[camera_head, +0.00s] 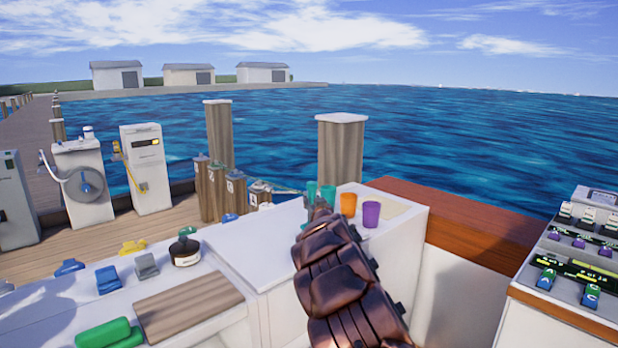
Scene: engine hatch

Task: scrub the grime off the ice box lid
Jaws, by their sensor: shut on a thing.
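The white ice box lid (255,243) lies in the middle, with its near right part hidden behind my arm. My gripper (320,207) is over the lid's far side, seen from behind and small. It appears shut on a teal cup (328,194); my arm hides the contact, and I cannot tell whether the cup is lifted. Another teal shape (311,190), likely a second cup, shows just left of it. An orange cup (348,204) and a purple cup (371,214) stand upright at the lid's far right. I cannot make out grime on the lid from here.
A beige cloth or mat (396,209) lies by the cups. Wooden posts (341,150) rise behind. A control console (575,265) stands right.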

